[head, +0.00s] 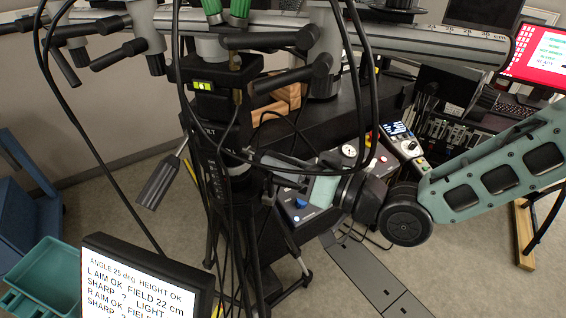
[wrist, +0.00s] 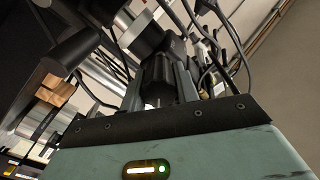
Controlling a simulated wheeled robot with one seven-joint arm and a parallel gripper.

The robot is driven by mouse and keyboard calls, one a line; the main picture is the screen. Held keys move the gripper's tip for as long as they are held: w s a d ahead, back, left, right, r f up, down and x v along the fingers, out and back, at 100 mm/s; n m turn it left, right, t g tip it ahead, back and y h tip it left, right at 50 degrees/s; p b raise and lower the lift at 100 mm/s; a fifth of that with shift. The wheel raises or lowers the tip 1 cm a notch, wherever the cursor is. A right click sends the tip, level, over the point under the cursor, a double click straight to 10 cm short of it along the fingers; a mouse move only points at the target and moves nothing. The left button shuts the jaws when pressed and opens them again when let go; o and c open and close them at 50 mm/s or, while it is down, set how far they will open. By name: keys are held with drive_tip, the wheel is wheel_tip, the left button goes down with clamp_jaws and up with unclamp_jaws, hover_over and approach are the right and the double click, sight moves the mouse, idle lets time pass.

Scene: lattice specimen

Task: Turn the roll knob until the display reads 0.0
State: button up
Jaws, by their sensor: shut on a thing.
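My gripper (head: 258,162) reaches in from the right to the black tripod head (head: 215,130). In the wrist view my gripper (wrist: 160,85) is shut on a dark ribbed knob (wrist: 157,75), with a finger on either side. In the head view the knob is mostly hidden by the fingers and cables. I cannot read a label that says it is the roll knob. A monitor (head: 150,272) at the bottom left shows "ANGLE 25 deg, HEIGHT OK" and aim, field and sharp lines. No roll number is readable in either view.
Black cables (head: 228,215) hang around the tripod, close to my gripper. A horizontal scale bar (head: 430,42) runs above. A small box with a blue knob (head: 300,203) sits below my gripper. A teal bin (head: 45,280) stands at the lower left.

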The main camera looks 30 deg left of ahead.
drive_tip(key=o, duration=1)
drive_tip(key=d+b, duration=0.3)
drive_tip(key=d, duration=1.4)
drive_tip(key=shift+s+d+b, duration=0.15)
drive_tip(key=shift+d+b, duration=0.1)
drive_tip(key=shift+b, duration=0.05)
